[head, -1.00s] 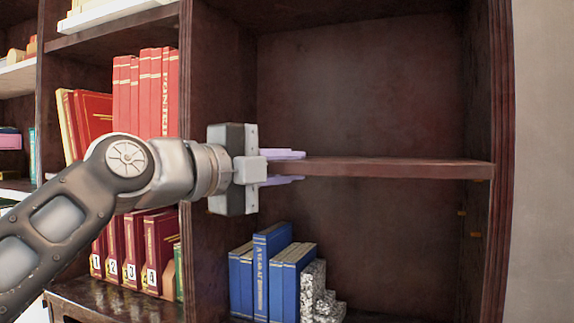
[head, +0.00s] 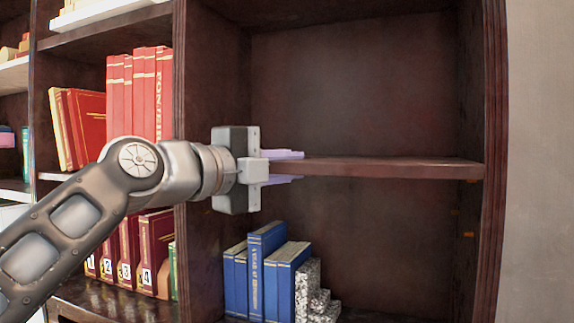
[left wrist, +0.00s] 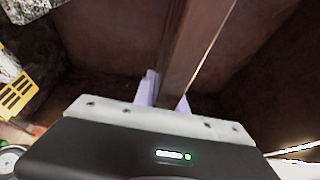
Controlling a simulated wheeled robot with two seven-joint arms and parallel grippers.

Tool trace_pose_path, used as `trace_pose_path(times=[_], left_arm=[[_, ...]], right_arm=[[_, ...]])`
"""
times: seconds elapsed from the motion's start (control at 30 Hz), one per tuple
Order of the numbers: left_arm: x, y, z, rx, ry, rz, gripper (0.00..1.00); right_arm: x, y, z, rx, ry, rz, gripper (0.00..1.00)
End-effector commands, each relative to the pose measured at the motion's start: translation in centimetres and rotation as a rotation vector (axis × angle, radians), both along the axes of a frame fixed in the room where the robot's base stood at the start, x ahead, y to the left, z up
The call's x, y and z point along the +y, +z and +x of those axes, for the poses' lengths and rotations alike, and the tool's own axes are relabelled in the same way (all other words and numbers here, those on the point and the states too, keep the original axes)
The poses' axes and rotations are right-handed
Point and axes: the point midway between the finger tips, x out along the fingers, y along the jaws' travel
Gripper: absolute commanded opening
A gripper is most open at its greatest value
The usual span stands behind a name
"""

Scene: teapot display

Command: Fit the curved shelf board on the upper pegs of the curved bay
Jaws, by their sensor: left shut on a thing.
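The curved shelf board (head: 390,167) is a dark reddish-brown plank, held roughly level across the curved bay (head: 345,80), a dark wooden compartment. My left gripper (head: 301,167) is shut on its left part, with one pale lilac finger above and one below. The board's right end reaches the bay's right side; I cannot tell whether it touches. The left-side pegs are not clearly visible. In the left wrist view the board (left wrist: 186,45) runs away between the fingers (left wrist: 167,98). My right gripper is not in view.
Blue books (head: 267,270) and a speckled stepped bookend (head: 312,290) stand in the bay below the board. Red books (head: 135,95) fill the bay to the left. Space above the board is clear.

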Motion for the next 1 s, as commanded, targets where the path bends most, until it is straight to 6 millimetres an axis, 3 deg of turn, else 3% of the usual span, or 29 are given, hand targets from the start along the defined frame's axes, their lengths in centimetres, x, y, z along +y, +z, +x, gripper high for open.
trace_pose_path(times=[1.0], left_arm=[[-0.7,0.5,2.0,-0.007,0.002,-0.005,0.00]], right_arm=[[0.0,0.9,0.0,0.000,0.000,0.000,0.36]])
